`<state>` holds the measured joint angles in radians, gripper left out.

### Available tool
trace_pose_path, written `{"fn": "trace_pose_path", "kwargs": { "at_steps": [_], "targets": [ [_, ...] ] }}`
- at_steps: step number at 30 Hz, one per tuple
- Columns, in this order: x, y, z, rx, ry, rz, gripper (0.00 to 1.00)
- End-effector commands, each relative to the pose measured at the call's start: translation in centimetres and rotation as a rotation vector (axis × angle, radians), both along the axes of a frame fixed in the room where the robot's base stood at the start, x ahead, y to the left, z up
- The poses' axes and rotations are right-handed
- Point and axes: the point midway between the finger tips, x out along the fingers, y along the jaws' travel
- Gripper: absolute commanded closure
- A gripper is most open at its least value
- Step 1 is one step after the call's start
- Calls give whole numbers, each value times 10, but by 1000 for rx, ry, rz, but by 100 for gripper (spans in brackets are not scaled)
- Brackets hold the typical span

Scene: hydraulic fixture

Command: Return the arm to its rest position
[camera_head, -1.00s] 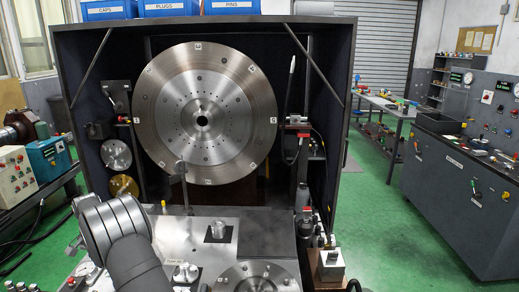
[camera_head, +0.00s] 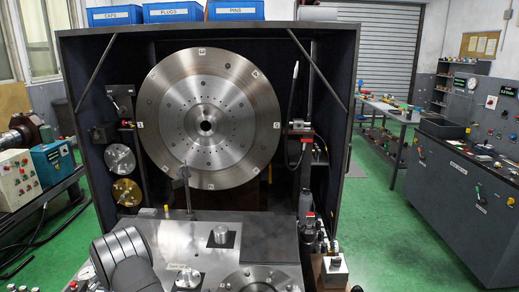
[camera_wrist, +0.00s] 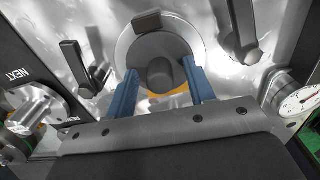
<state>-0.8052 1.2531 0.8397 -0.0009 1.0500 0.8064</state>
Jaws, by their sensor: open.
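In the wrist view my gripper (camera_wrist: 160,67) is open, with its two blue fingers apart. A dark grey round knob (camera_wrist: 160,73) on a pale round plate (camera_wrist: 128,42) appears between the fingers. I cannot tell whether the fingers touch it or how far off it is. In the head view my dark grey arm is at the lower left, over the front of the metal bench. My gripper is out of sight in that view.
A large steel disc (camera_head: 170,120) stands upright in a dark cabinet (camera_head: 350,60). In the wrist view dark levers (camera_wrist: 85,62) flank the plate, and a dial gauge (camera_wrist: 298,101) is at right. Green floor (camera_head: 375,220) is clear between the bench and the right console (camera_head: 460,200).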

Motion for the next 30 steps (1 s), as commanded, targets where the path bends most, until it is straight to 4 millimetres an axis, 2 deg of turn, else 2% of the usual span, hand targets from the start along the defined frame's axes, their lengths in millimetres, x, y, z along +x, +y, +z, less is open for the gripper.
{"fn": "trace_pose_path", "kwargs": {
  "at_steps": [14,20,30],
  "targets": [
    [0,0,3,1,-1,0,51],
    [1,1,30,3,-3,0,51],
    [1,1,97,3,-3,0,51]
  ]
}}
